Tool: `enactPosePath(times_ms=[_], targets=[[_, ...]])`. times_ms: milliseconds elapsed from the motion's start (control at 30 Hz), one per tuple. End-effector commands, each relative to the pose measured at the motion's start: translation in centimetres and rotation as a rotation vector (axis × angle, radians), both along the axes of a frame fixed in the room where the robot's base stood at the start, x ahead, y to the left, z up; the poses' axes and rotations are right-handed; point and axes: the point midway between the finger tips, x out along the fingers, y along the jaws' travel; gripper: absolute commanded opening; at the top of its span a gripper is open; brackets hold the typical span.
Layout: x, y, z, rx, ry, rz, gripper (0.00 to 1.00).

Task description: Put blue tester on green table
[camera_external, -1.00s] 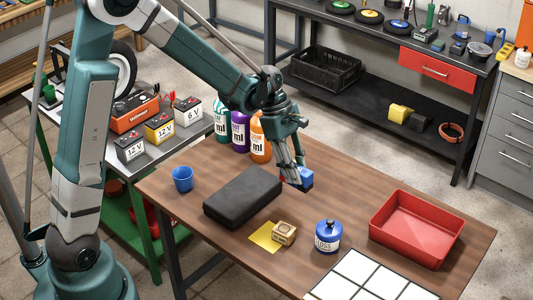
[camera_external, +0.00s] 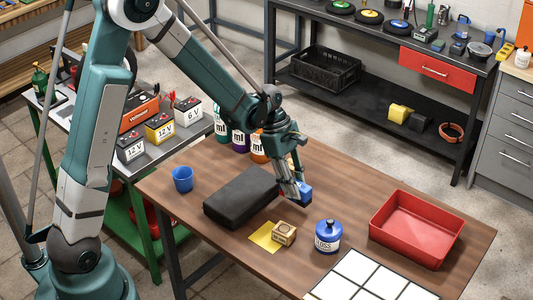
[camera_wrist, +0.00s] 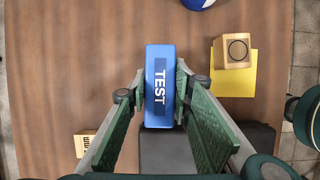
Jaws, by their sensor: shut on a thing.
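The blue tester (camera_external: 306,191) is held between the fingers of my gripper (camera_external: 296,190), to the right of the black case. In the wrist view the tester (camera_wrist: 159,75) shows its TEST label, with a green-padded finger on each side. My gripper (camera_wrist: 160,100) is shut on it. I cannot tell for sure how far the tester is above the brown table. The green table (camera_external: 165,157), with a grey top and green legs, stands at the left behind the brown table.
The brown table (camera_external: 345,205) bears a black case (camera_external: 240,197), blue cup (camera_external: 182,179), wooden block (camera_external: 284,233), blue bottle (camera_external: 327,238) and red tray (camera_external: 410,240). Bottles (camera_external: 221,125) stand at its back edge. Batteries (camera_external: 160,128) crowd the green table.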

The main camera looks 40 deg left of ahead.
Motion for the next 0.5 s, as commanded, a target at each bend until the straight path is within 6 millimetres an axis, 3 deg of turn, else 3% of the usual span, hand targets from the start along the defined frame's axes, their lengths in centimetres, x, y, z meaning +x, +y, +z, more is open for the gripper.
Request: enactPosePath(times_ms=[167, 500], targets=[[0.0, 0.0, -0.6, 0.0, 0.0, 0.0, 0.08], [0.0, 0.0, -3.6, 0.0, 0.0, 0.0, 0.08]])
